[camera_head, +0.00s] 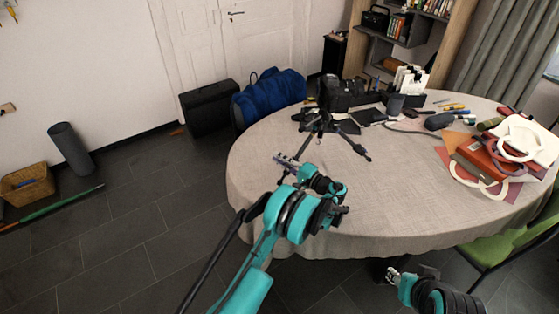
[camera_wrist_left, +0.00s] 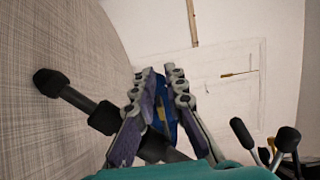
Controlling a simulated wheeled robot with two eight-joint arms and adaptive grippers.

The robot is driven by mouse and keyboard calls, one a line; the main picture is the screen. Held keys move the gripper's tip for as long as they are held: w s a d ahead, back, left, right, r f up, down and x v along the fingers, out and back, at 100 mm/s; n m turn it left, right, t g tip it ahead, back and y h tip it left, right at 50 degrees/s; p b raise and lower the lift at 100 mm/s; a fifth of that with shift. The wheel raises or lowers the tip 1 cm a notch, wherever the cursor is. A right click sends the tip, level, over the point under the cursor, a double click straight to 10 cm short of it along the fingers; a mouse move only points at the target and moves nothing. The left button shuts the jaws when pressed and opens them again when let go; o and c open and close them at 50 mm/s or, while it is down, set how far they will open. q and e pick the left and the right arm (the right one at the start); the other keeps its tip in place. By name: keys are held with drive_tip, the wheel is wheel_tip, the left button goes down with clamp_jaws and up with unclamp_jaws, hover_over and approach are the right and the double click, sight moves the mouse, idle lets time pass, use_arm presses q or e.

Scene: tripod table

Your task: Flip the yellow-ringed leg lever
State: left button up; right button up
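The black tripod (camera_head: 322,120) stands on the table with its legs splayed. One leg points front right and another front left, towards my left gripper (camera_head: 283,159). That gripper is at the table's left side, in front of the tripod. In the left wrist view its two fingers (camera_wrist_left: 158,72) are apart, with a gap between them. A tripod leg (camera_wrist_left: 105,118) with a black foot runs in from the left and passes behind the fingers. A small yellowish spot shows between the fingers; I cannot tell whether it is the ringed lever. My right gripper (camera_head: 392,275) is low, beside the table's front edge.
The round table (camera_head: 390,210) has a cloth and clear room at its front. Books (camera_head: 475,160), white rings and papers lie at the right. A blue bag (camera_head: 268,97) and a black case (camera_head: 208,107) stand behind. A green chair (camera_head: 500,245) is at right.

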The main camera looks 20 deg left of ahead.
use_arm(q)
clamp_jaws()
drive_tip(key=shift+r+m, duration=0.1)
drive_tip(key=shift+m, duration=0.2)
drive_tip(key=shift+w+d+r+m+t, duration=0.1)
drive_tip(key=shift+w+d+r+m, duration=0.3)
drive_tip(key=shift+m, duration=1.7)
drive_tip(key=shift+w+a+r+m+t, duration=0.15)
drive_tip(key=shift+r+m, duration=0.55)
drive_tip(key=shift+m, duration=1.4)
drive_tip(key=shift+w+d+r+m+t, duration=0.1)
drive_tip(key=shift+w+d+r+m, duration=0.35)
drive_tip(key=shift+m, duration=1.65)
drive_tip(key=shift+a+r, duration=0.15)
unclamp_jaws()
